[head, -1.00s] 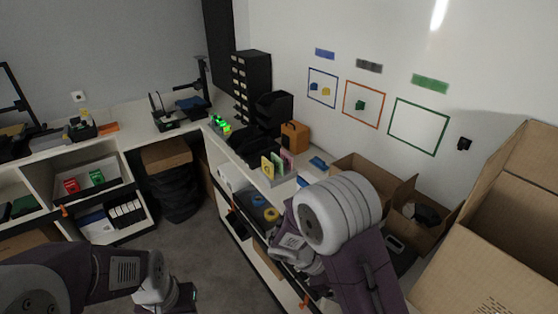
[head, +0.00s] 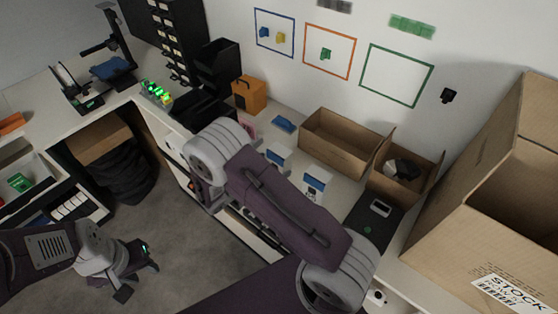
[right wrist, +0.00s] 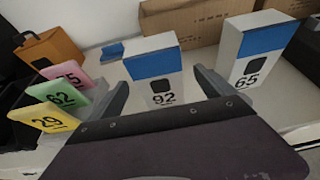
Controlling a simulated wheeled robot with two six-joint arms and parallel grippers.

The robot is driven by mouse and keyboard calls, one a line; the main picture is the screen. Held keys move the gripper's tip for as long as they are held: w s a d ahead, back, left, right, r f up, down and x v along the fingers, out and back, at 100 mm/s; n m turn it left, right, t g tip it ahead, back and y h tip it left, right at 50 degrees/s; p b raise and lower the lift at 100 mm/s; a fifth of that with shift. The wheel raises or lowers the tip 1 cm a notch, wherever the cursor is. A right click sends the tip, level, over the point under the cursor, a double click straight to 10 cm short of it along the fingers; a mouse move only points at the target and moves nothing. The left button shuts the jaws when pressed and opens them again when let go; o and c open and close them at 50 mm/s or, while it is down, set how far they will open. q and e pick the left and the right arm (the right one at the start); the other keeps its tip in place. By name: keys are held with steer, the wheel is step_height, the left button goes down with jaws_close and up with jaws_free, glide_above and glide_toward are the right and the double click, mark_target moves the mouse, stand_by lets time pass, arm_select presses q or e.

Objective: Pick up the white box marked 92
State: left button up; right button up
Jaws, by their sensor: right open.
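The white box marked 92 (right wrist: 158,75), with a blue band at its top, stands upright in the right wrist view. It also shows in the head view (head: 278,157), partly behind my right arm. My right gripper (right wrist: 160,79) is open, its fingers to either side of the box's lower part in the picture; I cannot tell whether they touch it. In the head view my right arm hides this gripper. My left gripper (head: 137,278) hangs over the floor at lower left, fingers apart and empty.
A similar white box marked 65 (right wrist: 256,48) stands close on the right. Pink, green (right wrist: 62,95) and yellow number cards stand on the left, with an orange case (right wrist: 50,52) behind. Open cartons (head: 340,142) line the back; a large carton (head: 490,200) stands at right.

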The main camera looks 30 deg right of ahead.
mark_target(275, 162)
steer(key=x, duration=0.2)
steer(key=p+x, duration=0.1)
steer(key=shift+w+d+r, duration=0.2)
steer(key=shift+w+d, duration=0.05)
steer(key=shift+d, duration=0.2)
steer(key=shift+w+d+f, duration=0.15)
steer(key=shift+d+f, duration=0.05)
steer(key=shift+d, duration=0.15)
steer(key=shift+w+d+f, duration=0.1)
steer(key=shift+w, duration=0.05)
steer(key=c, duration=1.7)
step_height(275, 162, up, 10)
steer(key=shift+r, duration=0.1)
